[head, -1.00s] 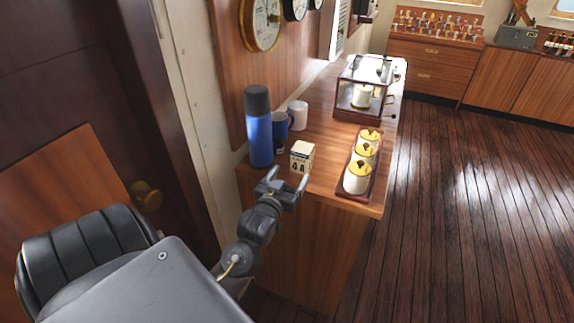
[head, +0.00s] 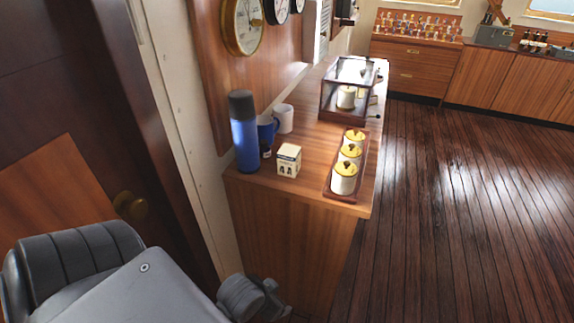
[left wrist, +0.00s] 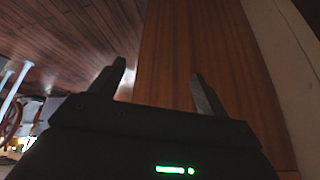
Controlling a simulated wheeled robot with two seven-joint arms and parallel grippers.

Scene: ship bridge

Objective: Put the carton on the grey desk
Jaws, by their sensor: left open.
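The carton (head: 288,160) is a small cream box with dark markings. It stands upright on the wooden counter (head: 310,148), near its front edge. My left gripper shows in the left wrist view (left wrist: 157,78), where its two fingers are apart with nothing between them. The wood side of a cabinet (left wrist: 205,50) is beyond them. In the head view that hand is low, below the counter top and away from the carton, with its fingertips hard to make out. I see no grey desk in these frames. My right gripper is out of view.
A glass case (head: 348,92) is farther back. The plank floor (head: 450,190) at right is clear.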

